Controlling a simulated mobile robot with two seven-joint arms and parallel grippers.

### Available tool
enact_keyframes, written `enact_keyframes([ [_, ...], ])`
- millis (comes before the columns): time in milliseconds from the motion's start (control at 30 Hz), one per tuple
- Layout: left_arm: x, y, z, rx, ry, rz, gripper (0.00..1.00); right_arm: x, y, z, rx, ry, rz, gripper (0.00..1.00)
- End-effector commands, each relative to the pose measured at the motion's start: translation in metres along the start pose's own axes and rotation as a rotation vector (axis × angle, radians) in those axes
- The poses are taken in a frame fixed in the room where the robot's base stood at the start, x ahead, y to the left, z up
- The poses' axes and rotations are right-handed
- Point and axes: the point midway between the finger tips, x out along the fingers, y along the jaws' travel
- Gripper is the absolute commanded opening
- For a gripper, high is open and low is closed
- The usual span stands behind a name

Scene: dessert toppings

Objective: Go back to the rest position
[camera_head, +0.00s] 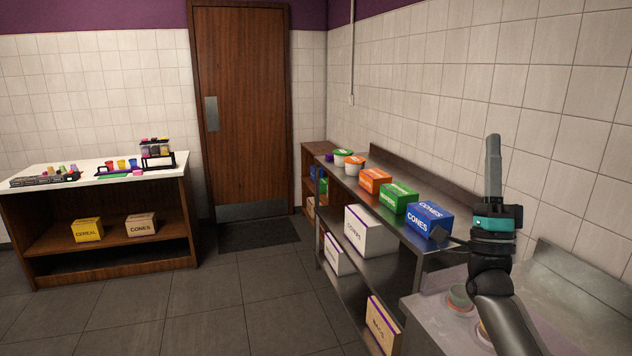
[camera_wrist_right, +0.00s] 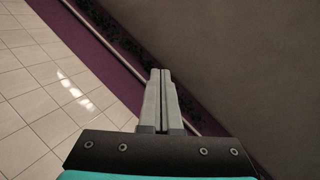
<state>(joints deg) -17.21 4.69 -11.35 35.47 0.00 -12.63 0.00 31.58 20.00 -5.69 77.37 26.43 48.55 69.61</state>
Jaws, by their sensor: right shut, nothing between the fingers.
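My right gripper (camera_head: 493,140) is raised at the right of the head view, its fingers pointing straight up. It stands in front of the white tiled wall, to the right of the blue cones box. In the right wrist view the gripper (camera_wrist_right: 160,75) is shut with nothing between its fingers, and the purple upper wall, white tiles and a grey surface show beyond it. My left gripper is in neither view.
A metal shelf unit (camera_head: 413,238) along the right wall holds a blue cones box (camera_head: 429,219), a green box (camera_head: 398,197), an orange box (camera_head: 375,180) and tubs. A steel counter (camera_head: 425,310) lies below my right arm. A wooden counter (camera_head: 105,268) stands at left. The middle floor is clear.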

Motion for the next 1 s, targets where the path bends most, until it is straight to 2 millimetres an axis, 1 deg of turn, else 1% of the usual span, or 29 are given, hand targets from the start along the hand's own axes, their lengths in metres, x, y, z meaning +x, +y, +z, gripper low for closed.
enact_keyframes([
  [33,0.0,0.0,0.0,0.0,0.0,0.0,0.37,-0.001,0.015,0.011,-0.121,-0.059,0.068,0.0],
  [100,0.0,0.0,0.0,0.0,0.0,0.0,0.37,-0.006,0.038,0.026,-0.306,-0.154,0.161,0.0],
  [167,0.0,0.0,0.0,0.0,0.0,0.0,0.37,-0.012,0.058,0.037,-0.468,-0.244,0.233,0.0],
  [300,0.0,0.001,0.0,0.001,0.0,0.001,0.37,-0.036,0.104,0.053,-0.846,-0.48,0.371,0.0],
  [400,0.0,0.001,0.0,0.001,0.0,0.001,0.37,-0.058,0.133,0.056,-1.107,-0.667,0.444,0.0],
  [467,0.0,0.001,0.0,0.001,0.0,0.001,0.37,-0.073,0.149,0.054,-1.255,-0.786,0.479,0.0],
  [600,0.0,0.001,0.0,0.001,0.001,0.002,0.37,-0.11,0.18,0.042,-1.576,-1.085,0.535,0.0],
  [633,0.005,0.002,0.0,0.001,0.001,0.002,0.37,-0.144,0.19,0.046,-1.536,-1.118,0.564,0.0],
  [667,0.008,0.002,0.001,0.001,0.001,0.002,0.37,-0.167,0.197,0.048,-1.517,-1.149,0.586,0.0],
  [700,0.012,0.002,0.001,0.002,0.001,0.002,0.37,-0.196,0.205,0.051,-1.495,-1.189,0.613,0.0],
  [767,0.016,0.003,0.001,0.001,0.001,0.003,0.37,-0.239,0.214,0.053,-1.464,-1.249,0.654,0.0],
  [800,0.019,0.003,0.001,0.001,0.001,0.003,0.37,-0.269,0.219,0.054,-1.443,-1.289,0.681,0.0],
  [867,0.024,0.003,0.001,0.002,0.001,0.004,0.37,-0.314,0.224,0.057,-1.409,-1.351,0.722,0.0],
  [900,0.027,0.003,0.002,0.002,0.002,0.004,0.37,-0.345,0.226,0.058,-1.385,-1.393,0.75,0.0],
  [967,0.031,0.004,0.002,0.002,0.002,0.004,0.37,-0.392,0.227,0.058,-1.35,-1.455,0.792,0.0],
  [1000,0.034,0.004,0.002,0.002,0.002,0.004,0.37,-0.423,0.226,0.059,-1.325,-1.496,0.82,0.0],
])
